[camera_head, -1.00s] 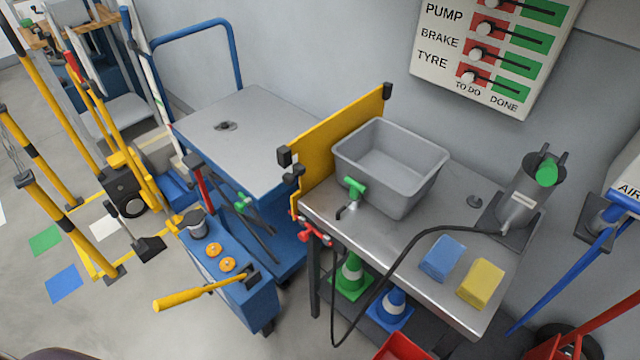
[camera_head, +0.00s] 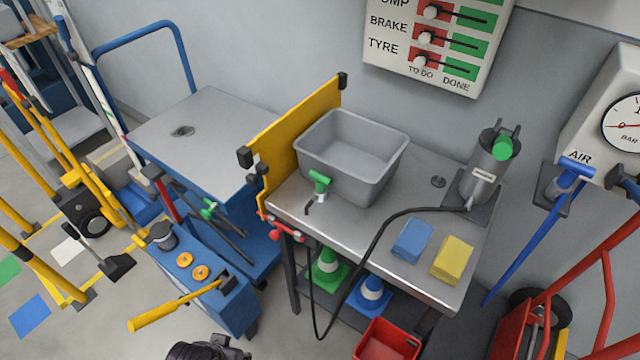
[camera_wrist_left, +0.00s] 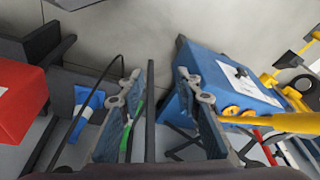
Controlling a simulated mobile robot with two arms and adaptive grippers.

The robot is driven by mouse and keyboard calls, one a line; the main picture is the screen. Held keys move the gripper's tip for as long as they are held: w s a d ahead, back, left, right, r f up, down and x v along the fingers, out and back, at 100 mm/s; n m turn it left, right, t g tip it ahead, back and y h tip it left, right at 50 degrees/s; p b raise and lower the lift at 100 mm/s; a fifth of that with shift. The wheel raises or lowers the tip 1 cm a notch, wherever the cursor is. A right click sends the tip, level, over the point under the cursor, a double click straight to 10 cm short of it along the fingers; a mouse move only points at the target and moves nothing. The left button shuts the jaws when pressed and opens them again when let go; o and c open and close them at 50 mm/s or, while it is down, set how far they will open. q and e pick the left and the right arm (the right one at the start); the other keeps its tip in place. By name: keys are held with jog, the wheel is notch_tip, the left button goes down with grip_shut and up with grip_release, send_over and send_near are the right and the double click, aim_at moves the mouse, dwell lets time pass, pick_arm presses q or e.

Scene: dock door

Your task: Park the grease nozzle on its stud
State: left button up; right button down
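A black hose (camera_head: 364,260) runs from the grey pump canister (camera_head: 485,178) over the bench front, loops down and rises to a red-handled fitting (camera_head: 287,232) below the yellow panel. This fitting looks like the grease nozzle, but its tip is unclear. A small dark round stud (camera_head: 438,182) stands on the bench top, bare, between tub and canister. My left gripper (camera_head: 208,350) shows at the bottom edge, in front of the blue cabinet. In the left wrist view my left gripper (camera_wrist_left: 160,90) is open, with a dark upright bar seen between its fingers. My right gripper is not in view.
A grey tub (camera_head: 350,155) with a green-handled tap (camera_head: 319,183) stands on the steel bench (camera_head: 292,198). Blue (camera_head: 412,240) and yellow (camera_head: 453,260) blocks lie at its right. A yellow handle (camera_head: 165,309) sticks out from the blue cabinet (camera_head: 215,295). Cones and a red bin (camera_head: 388,340) sit below.

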pick_arm(q)
jog(key=w+d+r+t, duration=0.3)
jog(key=w+r, duration=0.5)
jog(key=r, duration=0.3)
jog(key=m+t+h, duration=0.3)
jog(key=t+h, duration=0.3)
jog(key=t, duration=0.1)
send_near(319, 191)
jog(key=shift+w+d+f, duration=0.2)
jog(key=shift+w+f, duration=0.35)
jog(key=shift+w, duration=0.35)
jog(key=shift+r+x, duration=0.1)
jog(key=shift+x, duration=1.85)
jog(key=shift+r+x, duration=0.15)
jog(key=shift+x, duration=1.75)
jog(key=shift+d, duration=0.15)
grip_shut()
jog(key=shift+p, duration=0.3)
